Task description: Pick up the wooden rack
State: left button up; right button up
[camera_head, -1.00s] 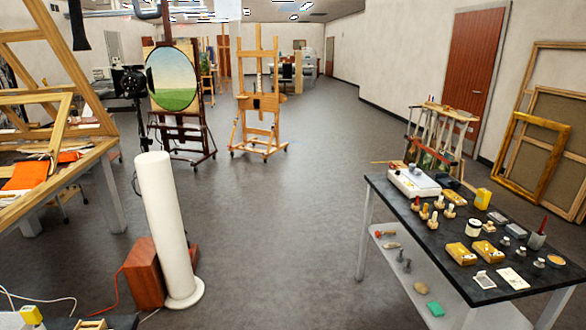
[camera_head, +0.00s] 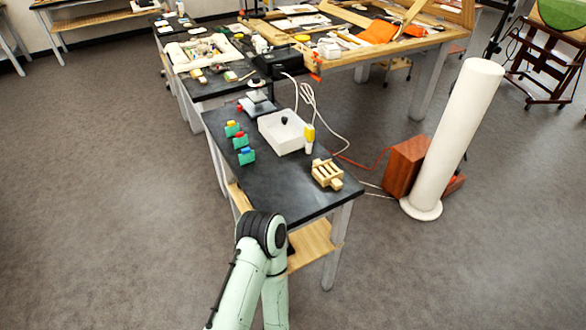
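A small slatted wooden piece, which looks like the wooden rack (camera_head: 327,174), lies near the right front corner of the dark-topped table (camera_head: 280,197). Nothing covers it and no gripper touches it. One of my pale green arms is bent at the bottom, its dark joint near the table's front edge. Neither of my grippers shows, so I cannot see whether they are open or shut.
A white box (camera_head: 283,132) and a yellow-topped bottle (camera_head: 308,139) stand behind the rack. Several green clips (camera_head: 240,141) line the left side. A white column (camera_head: 455,140) and a reddish-brown box (camera_head: 406,168) stand right of the table. The floor at left is clear.

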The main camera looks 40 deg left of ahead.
aim_at(326, 173)
jog(key=i+l+u, duration=0.15)
jog(key=u, duration=0.3)
jog(key=i+l+u, duration=0.15)
jog(key=u, duration=0.3)
jog(key=l+u, duration=0.25)
jog(key=u, duration=0.25)
jog(key=i+l+u, duration=0.15)
jog(key=l+u, duration=0.35)
jog(key=i+l+u, duration=0.1)
jog(key=l+u, duration=0.4)
jog(key=j, duration=0.15)
